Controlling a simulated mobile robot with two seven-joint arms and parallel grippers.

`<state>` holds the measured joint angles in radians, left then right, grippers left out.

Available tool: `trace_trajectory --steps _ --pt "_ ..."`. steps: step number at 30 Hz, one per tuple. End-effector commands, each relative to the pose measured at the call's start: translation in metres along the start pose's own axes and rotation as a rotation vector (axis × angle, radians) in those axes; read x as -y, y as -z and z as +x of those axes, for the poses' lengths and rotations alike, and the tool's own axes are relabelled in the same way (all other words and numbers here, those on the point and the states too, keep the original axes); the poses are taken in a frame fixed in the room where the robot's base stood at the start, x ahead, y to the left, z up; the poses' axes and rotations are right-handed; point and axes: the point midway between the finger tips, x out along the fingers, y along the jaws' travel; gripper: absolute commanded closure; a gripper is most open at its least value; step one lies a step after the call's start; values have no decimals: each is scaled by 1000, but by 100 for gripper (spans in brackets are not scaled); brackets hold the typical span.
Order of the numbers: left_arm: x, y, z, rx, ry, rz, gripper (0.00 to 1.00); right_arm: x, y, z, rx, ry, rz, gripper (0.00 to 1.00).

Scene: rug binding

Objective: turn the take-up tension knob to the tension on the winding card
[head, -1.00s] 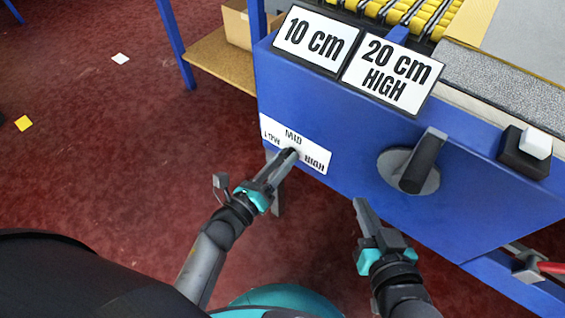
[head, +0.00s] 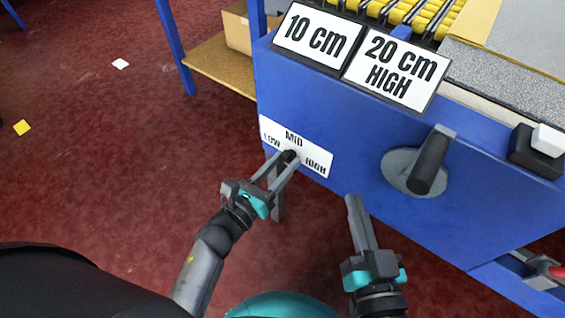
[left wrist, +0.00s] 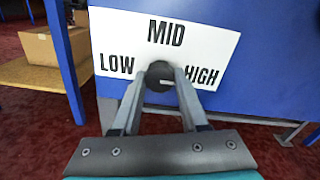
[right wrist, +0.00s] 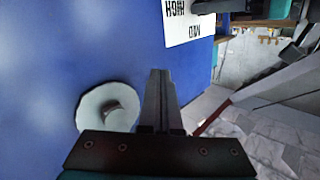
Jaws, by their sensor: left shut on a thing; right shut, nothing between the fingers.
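The small dark take-up tension knob (head: 289,156) sits on a white dial plate (head: 318,160) marked LOW, MID and HIGH, on the blue machine front. My left gripper (head: 287,160) is shut on the knob, one finger on each side; the left wrist view shows the knob (left wrist: 160,73) between the fingertips. A small pale mark shows on the knob's lower right; I cannot tell its setting surely. The winding card (head: 395,72) above reads 20 cm HIGH. My right gripper (head: 353,198) is shut and empty, below and right of the dial plate.
A second card (head: 317,38) reads 10 cm. A dark crank handle (head: 431,163) on a grey disc juts out to the right of my right gripper. A black block with a white button (head: 547,140) is at the far right. Red floor lies open at the left.

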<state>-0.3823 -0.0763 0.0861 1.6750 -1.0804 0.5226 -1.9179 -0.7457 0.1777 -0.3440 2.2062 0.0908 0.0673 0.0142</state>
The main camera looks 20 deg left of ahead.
Motion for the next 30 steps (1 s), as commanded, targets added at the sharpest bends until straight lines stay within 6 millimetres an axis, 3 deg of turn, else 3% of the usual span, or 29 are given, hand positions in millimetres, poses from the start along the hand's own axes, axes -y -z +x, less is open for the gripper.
trace_trajectory --steps 6,7,14,26,30 --pt "-1 1 -1 -3 -1 6 100 0 0 0 1 0 0 100" --pt "-1 1 -1 -3 -1 6 53 0 0 0 1 0 0 100" --pt "0 0 0 -2 0 3 27 0 0 0 2 0 0 100" --pt "0 0 -1 -1 0 1 26 0 -1 0 4 0 0 100" --pt "0 0 -9 -2 -1 1 26 -1 -2 1 28 -3 -5 100"
